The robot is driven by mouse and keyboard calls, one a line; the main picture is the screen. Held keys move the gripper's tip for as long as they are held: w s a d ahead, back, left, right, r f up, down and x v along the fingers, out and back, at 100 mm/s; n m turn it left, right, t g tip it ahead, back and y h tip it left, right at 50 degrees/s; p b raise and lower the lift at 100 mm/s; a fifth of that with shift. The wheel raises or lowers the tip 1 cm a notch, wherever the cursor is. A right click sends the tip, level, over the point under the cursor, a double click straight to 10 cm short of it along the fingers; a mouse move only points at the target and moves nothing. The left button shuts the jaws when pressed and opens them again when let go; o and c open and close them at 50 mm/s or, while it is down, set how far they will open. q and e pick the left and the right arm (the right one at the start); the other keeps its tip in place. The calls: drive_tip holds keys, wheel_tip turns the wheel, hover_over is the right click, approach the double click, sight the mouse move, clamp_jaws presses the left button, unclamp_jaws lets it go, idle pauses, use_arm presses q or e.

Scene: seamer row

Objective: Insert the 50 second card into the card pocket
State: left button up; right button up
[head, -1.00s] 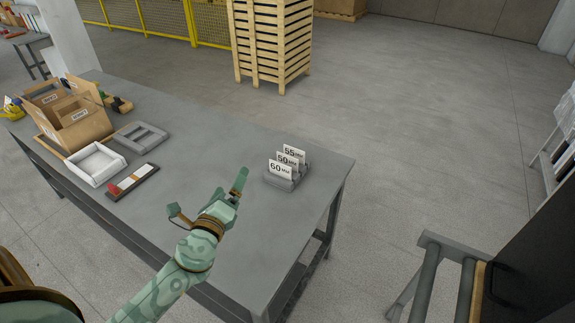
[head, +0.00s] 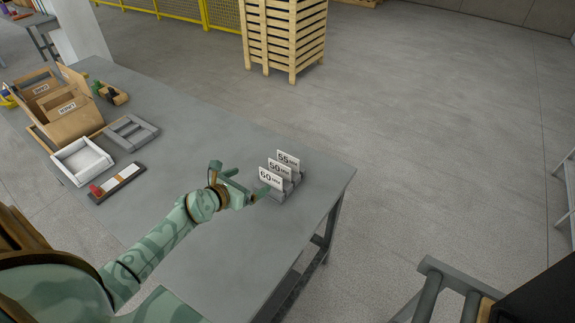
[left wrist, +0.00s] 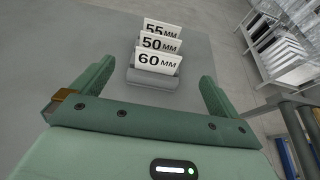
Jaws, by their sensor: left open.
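The middle card (head: 278,169), marked 50 MM, stands in a grey stepped holder (head: 292,186) near the table's right edge. It also shows in the left wrist view (left wrist: 161,44), partly covered by the 60 MM card (left wrist: 158,63) in front, with the 55 MM card (left wrist: 163,29) behind. My left gripper (head: 251,181) is open and empty, just left of the holder and facing the cards. In the left wrist view its fingers (left wrist: 157,85) spread either side of the holder's near end. My right gripper is not in view. I cannot make out a card pocket.
On the left of the table (head: 195,148) are a white tray (head: 62,170), a grey compartment tray (head: 138,138), a dark strip with a red item (head: 125,180) and cardboard boxes (head: 70,125). A pallet stack (head: 285,35) stands beyond. Bare tabletop lies between.

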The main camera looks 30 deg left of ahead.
use_arm(q)
drive_tip(key=b, duration=0.3)
approach(279, 164)
drive_tip(key=f, duration=0.1)
drive_tip(key=b+x, duration=0.2)
drive_tip(key=x, duration=0.2)
drive_tip(key=shift+w+a+f, duration=0.1)
drive_tip(key=shift+w+f, duration=0.1)
drive_tip(key=shift+w, duration=0.05)
drive_tip(key=shift+w+b, duration=0.2)
drive_tip(key=shift+b, duration=0.1)
drive_tip(key=b+x, duration=0.3)
drive_tip(key=x, duration=0.1)
drive_tip(key=shift+w, duration=0.4)
drive_tip(key=shift+w+d, duration=0.2)
drive_tip(key=shift+w, duration=0.05)
drive_tip(key=shift+r, duration=0.2)
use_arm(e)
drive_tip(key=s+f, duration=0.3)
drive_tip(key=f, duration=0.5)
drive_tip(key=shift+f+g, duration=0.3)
use_arm(q)
drive_tip(key=c, duration=0.8)
drive_tip(key=shift+s, duration=0.1)
drive_tip(key=shift+c, duration=0.2)
